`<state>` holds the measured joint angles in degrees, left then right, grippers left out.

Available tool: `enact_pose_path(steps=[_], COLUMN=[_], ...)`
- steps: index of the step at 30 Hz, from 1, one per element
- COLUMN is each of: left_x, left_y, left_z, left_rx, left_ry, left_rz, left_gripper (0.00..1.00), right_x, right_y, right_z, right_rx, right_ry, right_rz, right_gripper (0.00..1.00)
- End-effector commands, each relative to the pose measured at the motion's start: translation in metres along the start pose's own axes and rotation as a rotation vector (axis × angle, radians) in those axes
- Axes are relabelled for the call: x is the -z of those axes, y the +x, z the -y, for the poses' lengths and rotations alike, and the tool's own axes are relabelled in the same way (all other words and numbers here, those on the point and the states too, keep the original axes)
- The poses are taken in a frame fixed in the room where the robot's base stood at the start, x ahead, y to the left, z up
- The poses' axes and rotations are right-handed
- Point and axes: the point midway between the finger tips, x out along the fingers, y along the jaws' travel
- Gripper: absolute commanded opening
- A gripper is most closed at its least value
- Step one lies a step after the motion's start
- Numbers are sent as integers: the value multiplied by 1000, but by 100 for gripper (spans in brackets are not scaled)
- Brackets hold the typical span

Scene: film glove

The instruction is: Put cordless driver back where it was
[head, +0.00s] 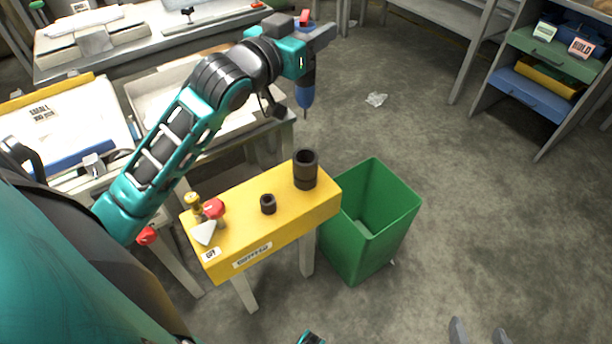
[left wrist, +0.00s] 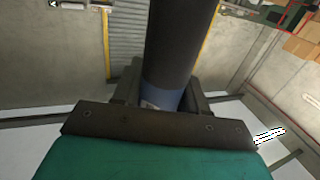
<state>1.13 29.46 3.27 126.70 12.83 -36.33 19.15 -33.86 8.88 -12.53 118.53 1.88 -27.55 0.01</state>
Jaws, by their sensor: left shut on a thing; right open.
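My left gripper (head: 318,40) is raised at the top middle of the head view, beyond the yellow stand. It is shut on the cordless driver (head: 306,95), whose blue, tapered part hangs downward below the gripper. In the left wrist view, the driver's dark cylinder (left wrist: 172,45) with a blue band rises between the fingers. The yellow stand (head: 285,228) carries a tall dark cup (head: 305,172) and a smaller dark ring (head: 268,204); the cup's visible mouth looks empty. My right gripper (head: 478,331) shows only grey fingertips, apart and empty, at the bottom edge.
A green bin (head: 365,245) stands right beside the stand. Red and yellow knobs (head: 204,208) and a white wedge (head: 204,233) occupy the stand's left end. Workbenches with trays (head: 175,95) lie behind. A shelf (head: 540,50) stands at upper right. Floor at right is mostly clear, with crumpled litter (head: 376,99).

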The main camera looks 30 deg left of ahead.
Motion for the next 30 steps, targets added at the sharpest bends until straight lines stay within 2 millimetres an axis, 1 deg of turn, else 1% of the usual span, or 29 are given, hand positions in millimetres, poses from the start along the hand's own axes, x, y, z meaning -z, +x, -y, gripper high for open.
enact_pose_path(steps=[4, 12, 15, 19, 26, 30], left_x=[-30, -104, -127, -146, -161, -183], left_y=[0, 0, 0, 0, 0, 0], left_z=[0, 0, 0, 0, 0, 0], left_rx=[-1, 0, -1, -2, -2, -1], left_ry=[-3, -2, -2, -1, -1, -1], left_rz=[4, 2, 2, -2, -1, 1], left_gripper=[12, 12, 12, 12, 12, 12], right_x=[-5, -30, -38, -45, -45, -50], right_y=[8, 22, 27, 30, 32, 36], right_z=[-1, -3, -3, -3, -1, 1], right_rx=[0, -2, -3, -2, 1, 4], right_ry=[-2, -1, -1, 1, 10, 14], right_rz=[-11, -8, -5, -1, -1, 1], right_gripper=[68, 68, 68, 68, 68, 68])
